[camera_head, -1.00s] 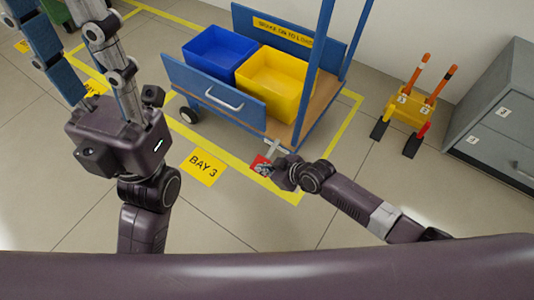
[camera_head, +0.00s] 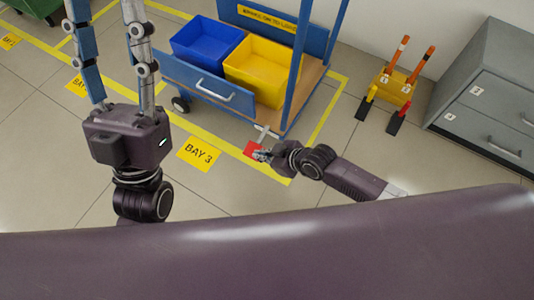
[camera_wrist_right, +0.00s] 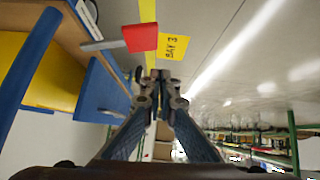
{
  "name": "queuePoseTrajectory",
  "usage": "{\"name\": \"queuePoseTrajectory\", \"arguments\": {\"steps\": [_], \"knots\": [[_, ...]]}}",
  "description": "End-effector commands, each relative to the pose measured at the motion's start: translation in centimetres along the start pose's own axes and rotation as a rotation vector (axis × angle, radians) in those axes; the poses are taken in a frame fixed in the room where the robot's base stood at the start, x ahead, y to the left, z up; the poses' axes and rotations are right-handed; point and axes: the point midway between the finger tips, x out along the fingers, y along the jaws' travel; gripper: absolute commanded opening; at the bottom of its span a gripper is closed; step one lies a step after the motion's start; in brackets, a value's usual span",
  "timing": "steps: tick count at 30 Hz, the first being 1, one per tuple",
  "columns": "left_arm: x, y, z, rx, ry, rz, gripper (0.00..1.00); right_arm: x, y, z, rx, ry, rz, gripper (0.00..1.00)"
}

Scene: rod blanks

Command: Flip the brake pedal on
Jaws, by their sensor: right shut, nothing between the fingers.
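The red brake pedal (camera_head: 254,148) sticks out on a grey bar below the near corner of the blue trolley (camera_head: 283,118). In the right wrist view the pedal (camera_wrist_right: 140,37) is a red block above and left of the fingertips. My right gripper (camera_head: 263,155) is shut and empty, just beside the pedal on its near right side; I cannot tell whether they touch. Its fingertips also show in the right wrist view (camera_wrist_right: 161,82). My left gripper (camera_head: 114,55) is raised at the left, with its fingertips cut off by the top edge.
The trolley carries a blue bin (camera_head: 207,45) and a yellow bin (camera_head: 262,70). A yellow stand with orange posts (camera_head: 391,86) and a grey cabinet (camera_head: 490,95) stand at the right. A BAY 3 floor label (camera_head: 198,154) lies left of the pedal. Floor around it is clear.

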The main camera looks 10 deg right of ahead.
Motion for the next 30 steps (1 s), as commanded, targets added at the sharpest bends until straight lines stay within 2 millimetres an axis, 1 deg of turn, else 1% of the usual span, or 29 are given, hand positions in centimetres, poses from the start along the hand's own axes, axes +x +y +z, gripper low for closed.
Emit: {"name": "queuePoseTrajectory", "arguments": {"steps": [2, 7, 12, 15, 21, 30], "knots": [[0.2, -0.1, 1.5, 0.004, -0.074, -0.002, 0.40, -0.8, -0.1, -0.1, 0.001, -0.001, -0.001, 0.00], [-0.1, -0.5, 5.0, 0.013, -0.234, -0.007, 0.40, -2.0, -0.3, -0.1, 0.000, 0.000, 0.000, 0.00], [-1.0, -0.9, 8.2, 0.021, -0.386, -0.013, 0.40, -3.2, -0.4, 0.0, -0.001, 0.000, 0.001, 0.00], [-1.6, -1.1, 9.6, 0.024, -0.455, -0.016, 0.40, -3.8, -0.5, -0.1, 0.000, 0.000, 0.001, 0.00], [-2.5, -1.3, 11.2, 0.027, -0.536, -0.019, 0.40, -4.3, -0.6, 0.0, 0.000, 0.000, 0.000, 0.00], [-2.7, -1.3, 11.5, 0.028, -0.552, -0.020, 0.40, -4.4, -0.7, 0.0, 0.000, 0.001, 0.000, 0.00]]}}
